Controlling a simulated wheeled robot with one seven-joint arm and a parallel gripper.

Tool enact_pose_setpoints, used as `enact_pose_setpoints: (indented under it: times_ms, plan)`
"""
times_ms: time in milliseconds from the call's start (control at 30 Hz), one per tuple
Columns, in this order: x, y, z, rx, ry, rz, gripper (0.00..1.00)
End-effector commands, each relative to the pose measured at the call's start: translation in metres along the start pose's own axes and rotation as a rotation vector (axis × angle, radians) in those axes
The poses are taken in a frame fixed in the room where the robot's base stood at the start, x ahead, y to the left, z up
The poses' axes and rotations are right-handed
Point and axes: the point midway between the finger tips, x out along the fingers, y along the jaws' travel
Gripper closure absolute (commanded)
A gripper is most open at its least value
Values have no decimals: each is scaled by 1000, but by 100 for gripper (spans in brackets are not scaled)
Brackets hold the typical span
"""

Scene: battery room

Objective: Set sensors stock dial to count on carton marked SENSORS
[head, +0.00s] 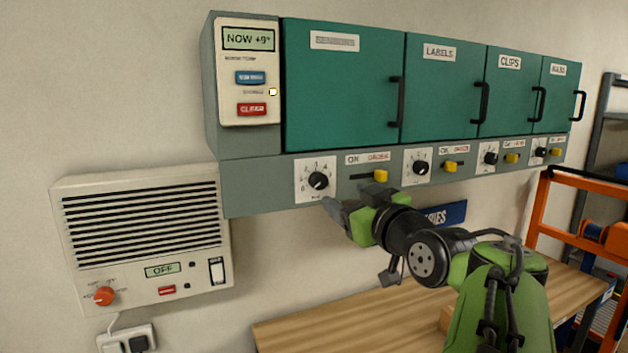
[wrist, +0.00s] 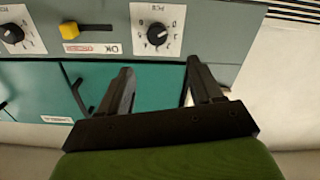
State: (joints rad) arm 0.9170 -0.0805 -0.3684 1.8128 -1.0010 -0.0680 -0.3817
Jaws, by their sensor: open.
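The first stock dial (head: 318,180), a black knob on a white numbered plate, sits under the leftmost teal door (head: 341,90). That door's label (head: 335,41) is too blurred to read surely; the other doors read LABELS, CLIPS and another word. The same dial (wrist: 157,34) shows in the wrist view, upside down, just beyond my fingertips. My gripper (head: 336,208) is open and empty, just below and right of the dial, apart from it as far as I can tell. Its two dark fingers (wrist: 156,76) show in the wrist view.
A yellow slider (head: 380,176) is right of the dial, with more dials and sliders along the strip. A control panel (head: 250,75) is left of the doors. A wall unit (head: 145,240) reading OFF hangs lower left. A wooden bench (head: 330,328) lies below; an orange rack (head: 580,230) stands right.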

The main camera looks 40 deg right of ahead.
Motion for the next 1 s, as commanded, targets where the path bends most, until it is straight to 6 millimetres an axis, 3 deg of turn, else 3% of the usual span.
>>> enact_pose_setpoints:
  times_ms: [200, 433, 800, 1000]
  plan:
    - [57, 0, -2, 3, -3, -4, 35]
    - [101, 0, -2, 1, -3, -2, 35]
    - [111, 0, 0, 2, -1, 0, 37]
    - [110, 0, 0, 2, -2, 0, 67]
